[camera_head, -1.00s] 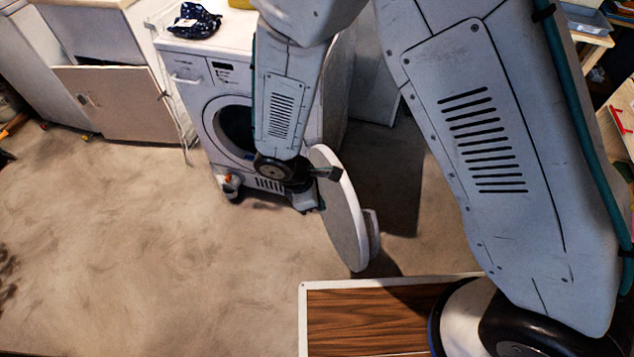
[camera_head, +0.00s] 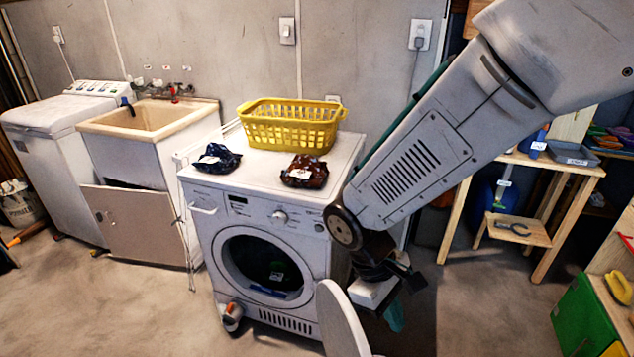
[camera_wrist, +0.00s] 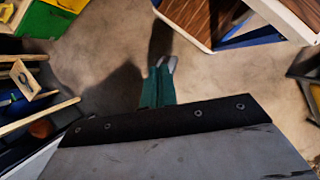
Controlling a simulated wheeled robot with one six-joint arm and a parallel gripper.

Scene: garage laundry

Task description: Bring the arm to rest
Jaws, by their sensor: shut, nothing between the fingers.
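My gripper (camera_head: 394,318) hangs at the end of my arm, low and just right of the washing machine (camera_head: 215,225). It points down, partly hidden behind dark wrist parts. In the wrist view, my gripper's two teal fingers with grey tips (camera_wrist: 164,66) lie close together, with nothing between them. They are over bare floor (camera_wrist: 115,95). A round white panel (camera_head: 340,322), which looks like the machine's open door, stands just left of my gripper in the head view. I cannot tell the exact gap between them.
A yellow basket (camera_head: 292,128), a dark blue bundle (camera_head: 215,160) and a brown bundle (camera_head: 303,170) sit on the machine. Wooden shelving (camera_head: 520,160) and a green bin (camera_head: 588,318) stand right.

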